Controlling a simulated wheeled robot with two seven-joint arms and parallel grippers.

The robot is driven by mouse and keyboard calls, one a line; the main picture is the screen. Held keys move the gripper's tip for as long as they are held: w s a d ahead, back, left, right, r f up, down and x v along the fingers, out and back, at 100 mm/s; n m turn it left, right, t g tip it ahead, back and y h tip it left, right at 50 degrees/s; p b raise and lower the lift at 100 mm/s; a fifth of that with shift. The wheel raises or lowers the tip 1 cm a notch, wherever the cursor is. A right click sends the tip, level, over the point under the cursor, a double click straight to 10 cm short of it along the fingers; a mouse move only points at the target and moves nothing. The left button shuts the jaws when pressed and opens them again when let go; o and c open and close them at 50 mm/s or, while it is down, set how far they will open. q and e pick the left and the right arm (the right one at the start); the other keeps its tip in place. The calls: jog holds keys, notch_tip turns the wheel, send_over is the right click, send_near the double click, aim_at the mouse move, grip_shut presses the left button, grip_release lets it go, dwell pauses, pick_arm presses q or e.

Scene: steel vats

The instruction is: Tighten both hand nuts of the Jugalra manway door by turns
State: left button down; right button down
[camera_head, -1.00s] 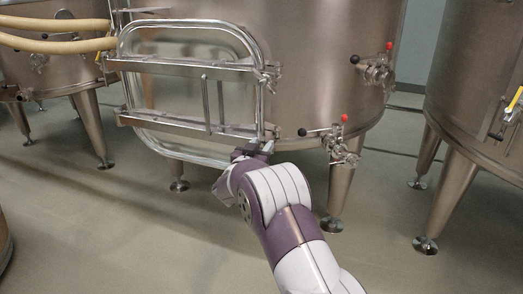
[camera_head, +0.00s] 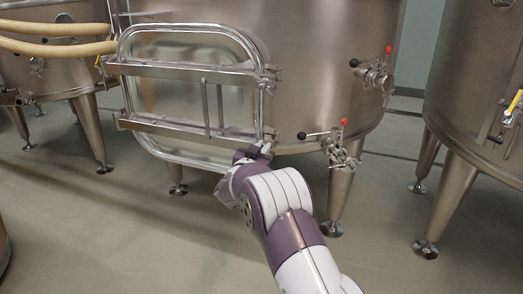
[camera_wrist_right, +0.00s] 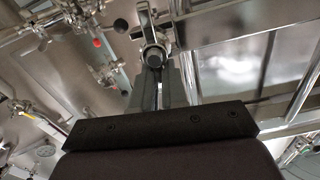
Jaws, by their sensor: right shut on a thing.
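The manway door (camera_head: 185,90) is a rounded rectangular panel with a bright steel frame and two horizontal bars, on the front of the middle vat. It sits against the vat. The upper hand nut (camera_head: 270,74) is at the right end of the upper bar, with no gripper near it. My right gripper (camera_head: 262,148) is at the right end of the lower bar. In the right wrist view its fingers (camera_wrist_right: 160,90) are shut on the lower hand nut (camera_wrist_right: 154,54), whose rounded end and lever show above the fingertips. In the head view the gripper mostly hides this nut. My left gripper is not in view.
Valves with red and black knobs (camera_head: 372,72) (camera_head: 338,145) stick out of the vat right of the door. Another vat (camera_head: 480,90) stands at the right. Hoses (camera_head: 55,45) reach in at the left. The floor (camera_head: 130,240) in front is clear.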

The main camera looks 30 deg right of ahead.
jog(key=m+b, duration=0.1)
jog(key=m, duration=0.2)
jog(key=s+f+m+b, duration=0.1)
jog(key=m+b, duration=0.1)
jog(key=m, duration=0.1)
jog(key=d+m+b, duration=0.1)
jog(key=m, duration=0.1)
jog(key=shift+s+f+m+b, duration=0.15)
jog(key=shift+f+m+b, duration=0.15)
jog(key=shift+m+b, duration=0.1)
jog(key=shift+f+m+b, duration=0.5)
jog(key=shift+m+b, duration=1.8)
jog(key=shift+m, duration=0.35)
jog(key=shift+f+m+b, duration=0.55)
jog(key=shift+m+b, duration=1.75)
jog(key=shift+m, duration=0.4)
jog(key=shift+f+m+b, duration=0.5)
jog(key=shift+m+b, duration=1.8)
jog(key=shift+m, duration=0.35)
jog(key=c, duration=1.2)
grip_release()
jog(key=shift+r, duration=0.1)
